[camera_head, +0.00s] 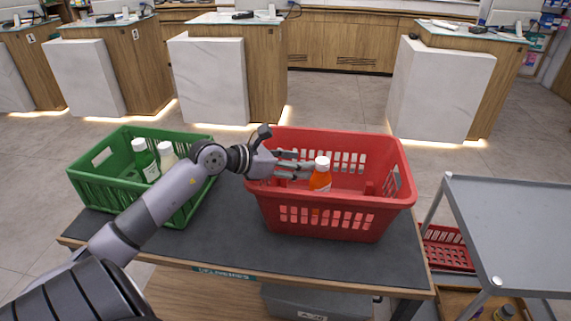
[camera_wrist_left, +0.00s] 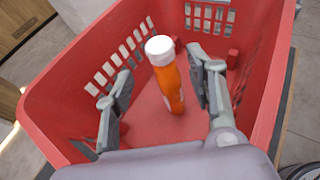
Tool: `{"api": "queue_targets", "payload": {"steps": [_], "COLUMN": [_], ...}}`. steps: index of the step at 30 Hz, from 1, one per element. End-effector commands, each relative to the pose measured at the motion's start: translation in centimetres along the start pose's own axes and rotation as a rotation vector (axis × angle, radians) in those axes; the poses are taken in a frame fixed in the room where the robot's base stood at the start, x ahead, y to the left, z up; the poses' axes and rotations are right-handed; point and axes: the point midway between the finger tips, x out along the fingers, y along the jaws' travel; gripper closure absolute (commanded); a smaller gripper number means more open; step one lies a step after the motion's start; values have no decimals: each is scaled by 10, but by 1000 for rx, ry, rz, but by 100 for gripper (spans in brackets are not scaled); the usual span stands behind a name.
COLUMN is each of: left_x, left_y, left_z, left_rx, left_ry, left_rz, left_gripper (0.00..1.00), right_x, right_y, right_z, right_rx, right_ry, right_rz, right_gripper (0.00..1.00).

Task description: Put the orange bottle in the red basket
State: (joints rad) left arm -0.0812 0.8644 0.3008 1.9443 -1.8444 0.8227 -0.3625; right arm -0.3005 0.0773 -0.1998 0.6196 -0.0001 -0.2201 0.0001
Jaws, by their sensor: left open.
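The orange bottle (camera_head: 320,180) with a white cap is inside the red basket (camera_head: 330,222) on the dark table. It also shows in the left wrist view (camera_wrist_left: 171,88), upright or slightly tilted, over the basket's red floor. I cannot tell for sure whether its base touches that floor. My left gripper (camera_head: 303,164) reaches over the basket's left side, with its fingers inside the basket, beside the bottle. In the left wrist view the fingers are spread, one on each side of the bottle, with gaps to it. My right gripper is not in view.
A green basket (camera_head: 88,187) stands left on the same table, holding a green bottle (camera_head: 144,160) and another white-capped bottle (camera_head: 167,154). A grey cart (camera_head: 520,225) stands to the right, with a red basket (camera_head: 446,250) below. White-fronted counters (camera_head: 208,80) line the back.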

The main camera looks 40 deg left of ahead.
Motion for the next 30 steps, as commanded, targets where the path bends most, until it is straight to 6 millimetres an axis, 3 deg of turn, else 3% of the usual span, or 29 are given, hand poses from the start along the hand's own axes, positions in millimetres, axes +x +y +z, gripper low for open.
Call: {"api": "queue_targets", "payload": {"steps": [9, 30], "left_x": [-32, -36], "left_y": [0, 0], "left_z": [-1, 4], "left_rx": [0, 0], "left_ry": [1, 0], "left_rz": [-1, -1], "left_gripper": [50, 50], "right_x": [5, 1], "right_y": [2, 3], "right_z": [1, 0], "right_rx": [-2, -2], "right_ry": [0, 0], "right_rz": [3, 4], "right_gripper": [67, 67]}}
